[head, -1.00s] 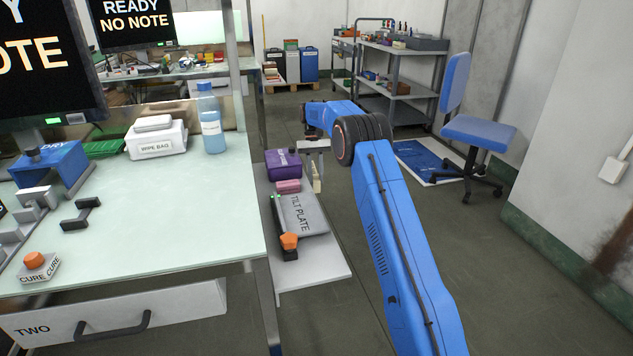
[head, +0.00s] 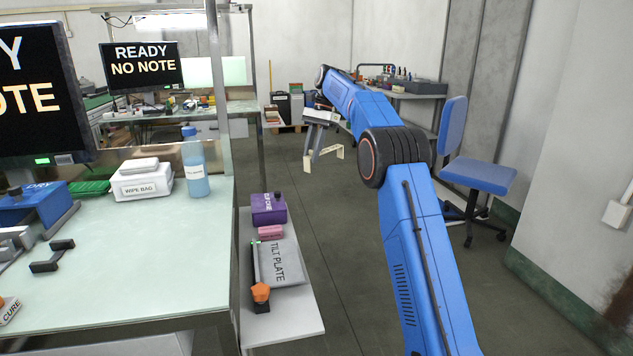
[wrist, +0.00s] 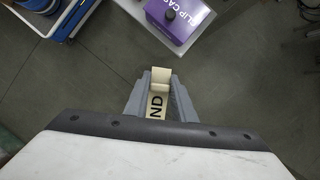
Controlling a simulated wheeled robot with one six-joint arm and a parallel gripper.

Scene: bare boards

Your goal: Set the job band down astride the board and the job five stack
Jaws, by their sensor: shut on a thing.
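My gripper (head: 314,150) is in the air beyond the side shelf, over bare floor. It is shut on a cream, bracket-shaped band (head: 327,157), which hangs below the grey fingers. In the wrist view the band (wrist: 157,104) sits between the fingers of my gripper (wrist: 160,82), with the letters "ND" showing on it. The rest of its lettering is hidden. I cannot pick out the board or the five stack in either view.
The side shelf (head: 295,318) holds a purple clip case (head: 268,209), a pink block (head: 270,232) and a grey tilt plate (head: 283,265). The pale bench (head: 150,250) fills the left. A blue chair (head: 478,177) stands right. Open floor lies between.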

